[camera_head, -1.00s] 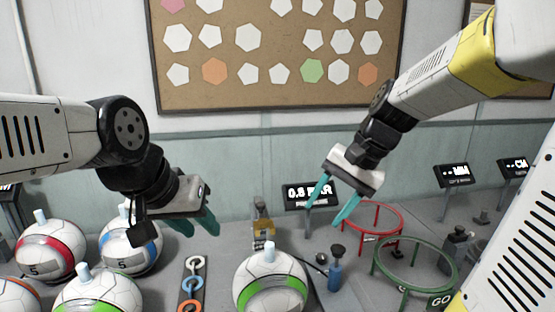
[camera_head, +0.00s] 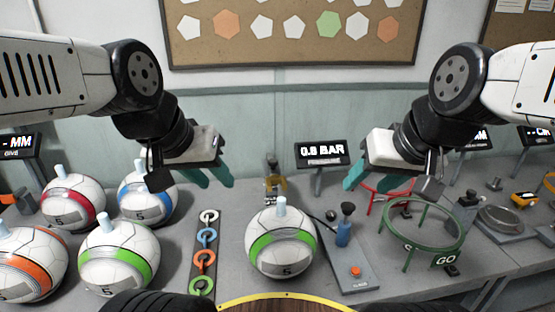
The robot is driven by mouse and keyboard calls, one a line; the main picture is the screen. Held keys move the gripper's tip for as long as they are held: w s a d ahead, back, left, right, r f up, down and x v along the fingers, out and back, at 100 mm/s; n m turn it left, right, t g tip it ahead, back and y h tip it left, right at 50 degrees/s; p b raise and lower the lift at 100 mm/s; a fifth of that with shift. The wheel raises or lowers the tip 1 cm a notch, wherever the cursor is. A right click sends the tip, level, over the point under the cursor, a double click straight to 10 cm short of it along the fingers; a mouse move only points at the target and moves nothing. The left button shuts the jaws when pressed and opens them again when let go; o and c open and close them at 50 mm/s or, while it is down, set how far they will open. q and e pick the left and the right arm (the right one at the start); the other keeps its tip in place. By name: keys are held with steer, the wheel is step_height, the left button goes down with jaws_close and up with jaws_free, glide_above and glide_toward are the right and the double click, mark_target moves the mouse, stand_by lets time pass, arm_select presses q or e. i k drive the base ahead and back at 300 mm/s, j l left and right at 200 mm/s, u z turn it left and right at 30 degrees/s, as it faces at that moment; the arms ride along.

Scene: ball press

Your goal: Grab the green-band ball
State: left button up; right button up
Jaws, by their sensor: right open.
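A white ball with a green band (camera_head: 280,255) and a pale plug on top stands at the middle of the table. A second green-band ball (camera_head: 115,268) stands at the left among other balls. My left gripper (camera_head: 209,178) hangs above and left of the middle ball, with its teal fingers apart and nothing between them. My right gripper (camera_head: 375,180) is above and right of that ball, open and empty. Neither gripper touches a ball.
Red-band (camera_head: 73,200), blue-band (camera_head: 147,200) and orange-band (camera_head: 30,260) balls crowd the left. A strip of coloured rings (camera_head: 205,258) lies left of the middle ball. A pump (camera_head: 343,235), a red ring stand (camera_head: 378,205) and a green ring stand (camera_head: 407,250) are at right.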

mark_target(281, 240)
steer(key=j+z, duration=0.1)
steer(key=j, duration=0.35)
steer(key=k+j+z, duration=0.1)
steer(key=j, duration=0.35)
steer(key=k+j+z, duration=0.1)
steer(key=j, duration=0.35)
